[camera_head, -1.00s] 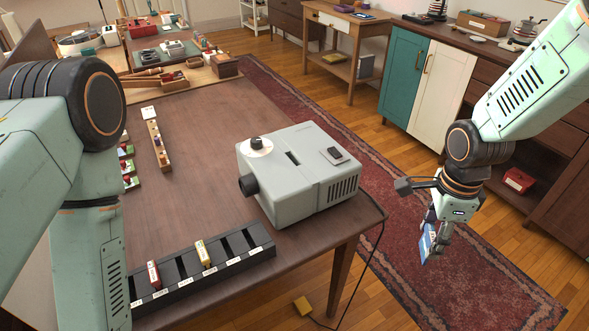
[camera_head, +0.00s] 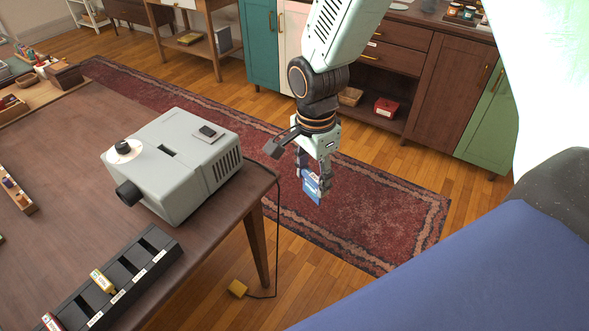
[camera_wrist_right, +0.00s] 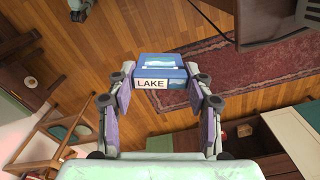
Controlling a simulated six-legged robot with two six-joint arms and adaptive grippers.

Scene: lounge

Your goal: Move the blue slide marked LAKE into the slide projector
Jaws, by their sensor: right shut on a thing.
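The blue slide marked LAKE (camera_wrist_right: 172,68) is between the fingers of my right gripper (camera_wrist_right: 160,98), and its white label faces the wrist camera. In the head view my right gripper (camera_head: 314,178) is shut on the blue slide (camera_head: 312,188) and holds it in the air over the rug, right of the table. The grey slide projector (camera_head: 180,160) stands on the table near its right edge, apart from the slide. A dark slot shows in its top, with a round dial at one side and a lens in front.
A black slide rack (camera_head: 120,285) with labelled slots holds a yellow slide (camera_head: 102,280) and a red slide (camera_head: 52,322) at the table's front. Cabinets line the back.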

